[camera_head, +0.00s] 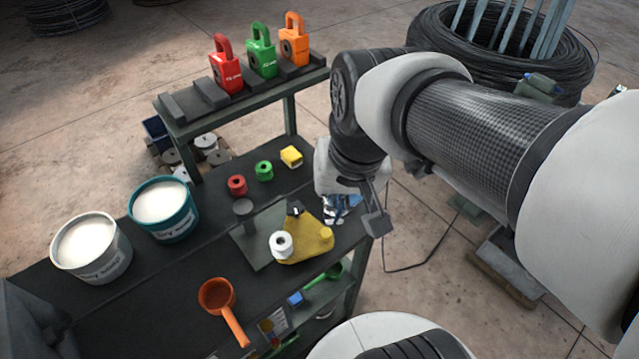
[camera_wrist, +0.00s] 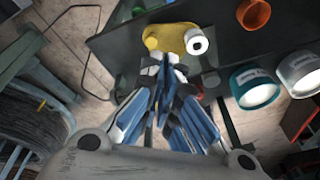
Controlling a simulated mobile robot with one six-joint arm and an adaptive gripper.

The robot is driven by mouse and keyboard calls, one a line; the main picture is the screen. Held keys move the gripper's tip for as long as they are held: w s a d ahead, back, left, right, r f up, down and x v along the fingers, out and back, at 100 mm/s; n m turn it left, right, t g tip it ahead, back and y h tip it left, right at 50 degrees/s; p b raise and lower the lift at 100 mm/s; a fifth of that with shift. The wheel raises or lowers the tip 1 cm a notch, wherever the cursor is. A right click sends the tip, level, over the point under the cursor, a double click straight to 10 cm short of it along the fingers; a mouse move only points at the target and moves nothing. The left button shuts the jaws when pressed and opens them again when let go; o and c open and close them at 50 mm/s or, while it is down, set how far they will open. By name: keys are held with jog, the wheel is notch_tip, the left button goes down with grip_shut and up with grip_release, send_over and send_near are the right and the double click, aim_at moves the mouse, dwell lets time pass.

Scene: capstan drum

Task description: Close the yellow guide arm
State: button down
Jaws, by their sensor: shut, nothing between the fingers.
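The yellow guide arm (camera_head: 309,243) is a flat yellow plate on the dark bench, near its right edge. It carries a white roller (camera_head: 281,244) at its left corner and a yellow knob (camera_head: 326,235) at its right. A black piece (camera_head: 294,209) sits at its far corner. My gripper (camera_head: 335,212) points down just beyond the knob end, shut and empty. In the wrist view the closed blue fingertips (camera_wrist: 168,62) overlap the near side of the yellow plate (camera_wrist: 170,34), left of the white roller (camera_wrist: 196,42). I cannot tell whether they touch it.
A dark plate (camera_head: 257,241) with a short post (camera_head: 243,209) lies left of the guide arm. Red (camera_head: 237,186), green (camera_head: 264,171) and yellow (camera_head: 291,156) small pieces stand behind. An orange ladle (camera_head: 217,296) and teal (camera_head: 163,208) and white (camera_head: 91,246) tubs stand left.

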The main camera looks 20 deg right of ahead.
jog(key=w+d+f+m+g+y+p, duration=0.3)
jog(key=w+d+f+m+g+p, duration=0.15)
jog(key=w+d+f+m, duration=0.75)
jog(key=s+a+f+n+b, duration=0.1)
jog(key=s+a+f, duration=0.2)
jog(key=a+f, duration=0.2)
notch_tip(320, 180, down, 3)
jog(key=shift+s+a+r+n+t, duration=0.2)
jog(key=shift+n+t, duration=0.15)
jog(key=shift+n, duration=0.05)
